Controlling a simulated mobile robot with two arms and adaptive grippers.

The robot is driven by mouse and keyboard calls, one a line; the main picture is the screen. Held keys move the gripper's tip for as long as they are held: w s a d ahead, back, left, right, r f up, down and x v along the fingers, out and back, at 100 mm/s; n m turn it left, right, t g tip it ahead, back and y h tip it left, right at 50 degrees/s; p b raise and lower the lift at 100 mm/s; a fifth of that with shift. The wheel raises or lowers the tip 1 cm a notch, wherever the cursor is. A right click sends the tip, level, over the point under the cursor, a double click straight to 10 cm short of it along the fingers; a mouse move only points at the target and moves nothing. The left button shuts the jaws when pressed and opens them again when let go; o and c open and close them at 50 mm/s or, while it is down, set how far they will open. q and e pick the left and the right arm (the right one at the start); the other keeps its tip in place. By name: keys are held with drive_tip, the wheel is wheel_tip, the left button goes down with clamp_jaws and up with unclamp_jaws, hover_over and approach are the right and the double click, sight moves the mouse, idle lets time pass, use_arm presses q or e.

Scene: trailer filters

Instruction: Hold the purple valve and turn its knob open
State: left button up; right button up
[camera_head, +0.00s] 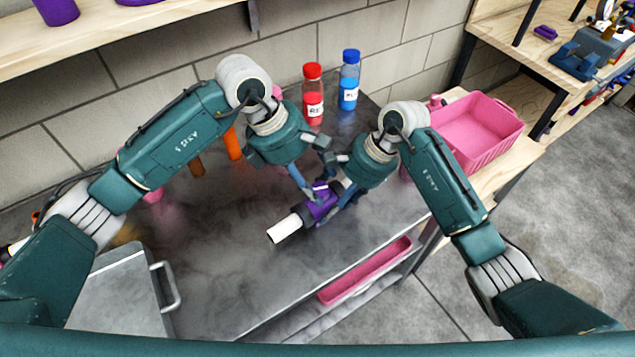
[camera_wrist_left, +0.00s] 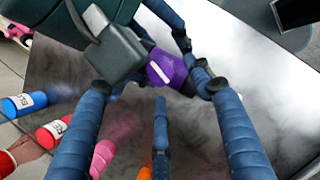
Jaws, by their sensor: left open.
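The purple valve (camera_head: 318,206) is above the middle of the metal table in the head view, with a white pipe end (camera_head: 285,229) towards the lower left. My right gripper (camera_head: 338,204) has its fingers around the valve's body and holds it. My left gripper (camera_head: 309,190) is open at the valve from the upper left. In the left wrist view the purple valve (camera_wrist_left: 168,70) with a white stripe lies between and just beyond the tips of my spread left fingers (camera_wrist_left: 160,88). The fingers partly hide the valve, and I cannot tell whether they touch its knob.
A red bottle (camera_head: 313,100) and a blue bottle (camera_head: 349,86) stand at the table's back. Orange (camera_head: 233,144) and pink things are behind my left arm. A pink crate (camera_head: 480,128) stands at right. A grey metal box (camera_head: 125,295) is at front left. The front middle is clear.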

use_arm(q)
drive_tip(key=shift+x, duration=1.05)
drive_tip(key=c, duration=1.1)
drive_tip(key=shift+d, duration=0.1)
